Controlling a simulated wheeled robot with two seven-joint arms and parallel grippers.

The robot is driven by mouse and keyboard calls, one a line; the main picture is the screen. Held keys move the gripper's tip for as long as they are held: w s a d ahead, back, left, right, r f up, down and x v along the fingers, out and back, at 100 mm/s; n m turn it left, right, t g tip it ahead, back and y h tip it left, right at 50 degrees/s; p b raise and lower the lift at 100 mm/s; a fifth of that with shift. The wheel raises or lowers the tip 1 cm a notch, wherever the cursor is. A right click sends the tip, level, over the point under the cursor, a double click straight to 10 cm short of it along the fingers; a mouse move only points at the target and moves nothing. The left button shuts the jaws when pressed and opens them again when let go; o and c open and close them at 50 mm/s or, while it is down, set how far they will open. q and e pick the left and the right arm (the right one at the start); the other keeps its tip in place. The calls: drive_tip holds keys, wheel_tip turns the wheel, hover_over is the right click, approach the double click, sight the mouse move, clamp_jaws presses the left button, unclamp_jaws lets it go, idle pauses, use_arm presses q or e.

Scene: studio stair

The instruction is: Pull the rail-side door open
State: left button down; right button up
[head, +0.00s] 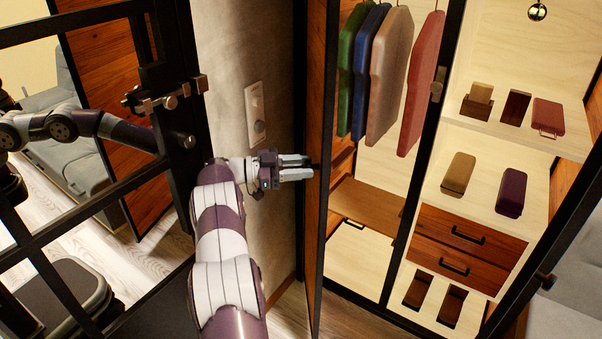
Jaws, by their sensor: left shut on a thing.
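The rail-side door (321,120) is a tall wood panel with a black edge at the left of the wardrobe. It stands swung out, seen nearly edge-on, and the hanging clothes inside show past it. My left gripper (296,167) is at the left, outer face of this door, about mid-height. Its fingers are shut on the door's handle, which the fingers and the door's edge mostly hide. My right gripper is not in view.
Clothes (393,75) hang inside; shelves, drawers (466,240) and small boxes (458,174) fill the right half. Another black-framed door (535,255) stands out at right. A wall (235,60) and a black-framed glass panel (75,200) lie close on the left.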

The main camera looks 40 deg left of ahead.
sight(320, 151)
use_arm(q)
drive_tip(key=shift+s+a, duration=0.35)
drive_tip(key=shift+a, duration=0.05)
drive_tip(key=c, duration=0.8)
unclamp_jaws()
drive_tip(key=shift+o, duration=0.2)
drive_tip(key=r, duration=0.4)
drive_tip(key=shift+w+d+r+b, duration=0.1)
drive_tip(key=shift+d+r+b, duration=0.15)
drive_tip(key=shift+d+b, duration=0.05)
drive_tip(key=w+d+r, duration=0.2)
drive_tip(key=d+r, duration=0.4)
drive_tip(key=d, duration=0.5)
drive_tip(key=shift+w+r+b, duration=0.2)
drive_tip(key=shift+r+b, duration=0.05)
drive_tip(key=shift+b, duration=0.1)
